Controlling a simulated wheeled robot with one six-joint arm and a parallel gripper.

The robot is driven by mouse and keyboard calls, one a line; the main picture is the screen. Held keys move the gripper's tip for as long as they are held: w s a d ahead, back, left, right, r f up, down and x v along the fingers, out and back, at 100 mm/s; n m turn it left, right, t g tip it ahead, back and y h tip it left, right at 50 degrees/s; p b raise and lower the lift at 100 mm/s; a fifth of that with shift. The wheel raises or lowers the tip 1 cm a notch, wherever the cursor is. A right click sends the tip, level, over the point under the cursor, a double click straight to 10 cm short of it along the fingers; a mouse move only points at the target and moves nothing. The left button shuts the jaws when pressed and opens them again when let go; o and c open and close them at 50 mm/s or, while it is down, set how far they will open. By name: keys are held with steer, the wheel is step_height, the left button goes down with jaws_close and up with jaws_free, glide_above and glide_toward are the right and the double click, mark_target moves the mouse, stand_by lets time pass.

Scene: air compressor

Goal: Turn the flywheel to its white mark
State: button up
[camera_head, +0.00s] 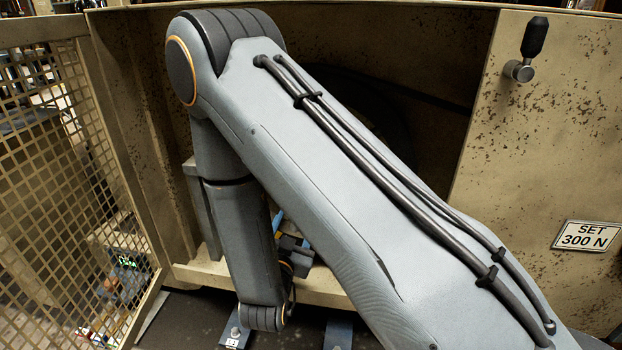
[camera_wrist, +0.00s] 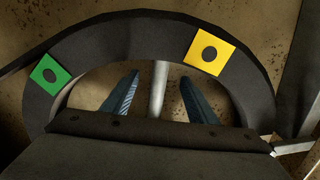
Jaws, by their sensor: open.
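The flywheel (camera_wrist: 135,28) shows in the wrist view as a thick dark rim arching across the picture. A green square mark (camera_wrist: 48,74) with a dark dot sits on its left part, and a yellow square mark (camera_wrist: 209,53) with a dark dot sits right of the top. I see no white square mark on the visible rim; its lower part is hidden. My gripper (camera_wrist: 159,82) is open, its two blue fingers inside the rim's arc, with a pale grey rod or spoke between them. I cannot tell whether they touch it. In the head view my arm hides most of the flywheel.
In the head view a rusty beige housing surrounds the opening. A mesh guard (camera_head: 70,180) stands at the left. A black-handled lever (camera_head: 533,45) and a "SET 300 N" sign (camera_head: 587,236) are on the right panel. A pale bar (camera_wrist: 293,148) shows at the wrist view's lower right.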

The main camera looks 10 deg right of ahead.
steer(key=p+v, duration=0.2)
steer(key=v, duration=0.4)
steer(key=shift+s+p, duration=0.15)
steer(key=shift+p, duration=0.15)
